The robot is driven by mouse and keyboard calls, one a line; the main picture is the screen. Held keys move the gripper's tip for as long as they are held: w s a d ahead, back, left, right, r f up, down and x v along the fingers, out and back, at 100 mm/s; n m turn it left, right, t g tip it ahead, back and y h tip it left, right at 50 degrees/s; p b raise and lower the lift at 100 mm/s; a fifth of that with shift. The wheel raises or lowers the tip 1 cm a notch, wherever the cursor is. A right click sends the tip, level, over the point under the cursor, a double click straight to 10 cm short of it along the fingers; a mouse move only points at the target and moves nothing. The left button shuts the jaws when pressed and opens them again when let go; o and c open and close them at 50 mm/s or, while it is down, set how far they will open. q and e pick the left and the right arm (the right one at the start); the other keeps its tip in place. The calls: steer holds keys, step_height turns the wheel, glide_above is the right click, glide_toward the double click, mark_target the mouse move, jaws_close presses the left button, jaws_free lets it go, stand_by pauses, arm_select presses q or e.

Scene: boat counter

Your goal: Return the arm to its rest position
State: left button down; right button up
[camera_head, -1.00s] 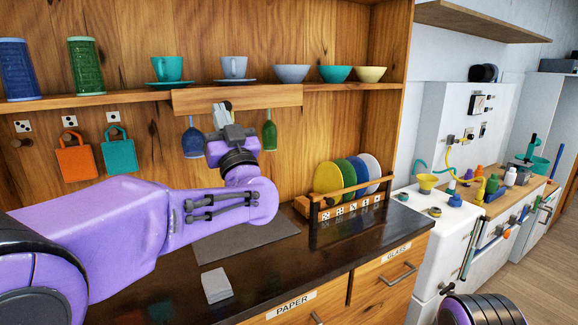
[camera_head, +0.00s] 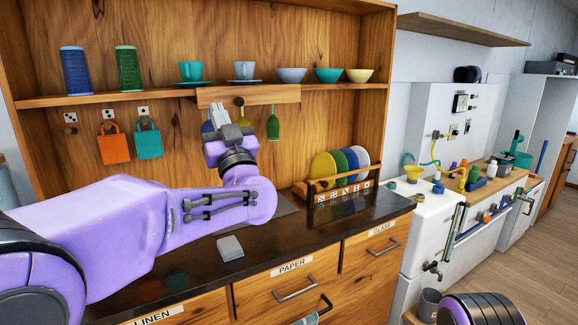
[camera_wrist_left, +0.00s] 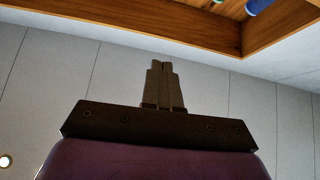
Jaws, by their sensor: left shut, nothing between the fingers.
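My left arm is purple and reaches in from the left over the dark counter (camera_head: 190,265) in the head view. My left gripper (camera_head: 220,113) points up in front of the wooden cabinet, just below the shelf's hanging board (camera_head: 262,95). Its fingers are shut with nothing between them. In the left wrist view the closed fingers of the gripper (camera_wrist_left: 163,85) stand together against a pale panelled surface. The gripper hides part of the hanging utensils behind it. A dark rounded part of mine shows at the bottom right; my right gripper does not show.
Cups and bowls (camera_head: 291,75) stand on the shelf (camera_head: 160,94). Orange (camera_head: 114,148) and teal bags hang at left. A plate rack (camera_head: 339,189) stands at the counter's right. A grey stack (camera_head: 230,248) lies near the front edge. The counter's front left looks clear.

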arm_select(q)
steer(key=s+a+f+m+g+h+b, duration=0.1)
steer(key=a+f+g+h+b, duration=0.3)
steer(key=f, duration=1.7)
steer(key=a+f+g+h+p, duration=0.1)
steer(key=a+f+g+h, duration=0.3)
steer(key=f, duration=1.6)
steer(key=s+a+f+n+g+h+b, duration=0.1)
steer(key=s+a+f+g+b, duration=0.1)
steer(key=s+f, duration=0.85)
steer(key=s+a+f+g+h+b, duration=0.1)
steer(key=s+a+f+g+b, duration=0.15)
steer(key=s+f, duration=0.85)
steer(key=s+a+f+g+b, duration=0.2)
steer(key=s+f+g, duration=0.4)
steer(key=s+f, duration=1)
steer(key=s+a, duration=0.1)
steer(key=s, duration=0.2)
steer(key=shift+s+a+f+g+y+b, duration=0.25)
steer(key=shift+s+a+g+y+b, duration=0.05)
steer(key=shift+a+g, duration=0.05)
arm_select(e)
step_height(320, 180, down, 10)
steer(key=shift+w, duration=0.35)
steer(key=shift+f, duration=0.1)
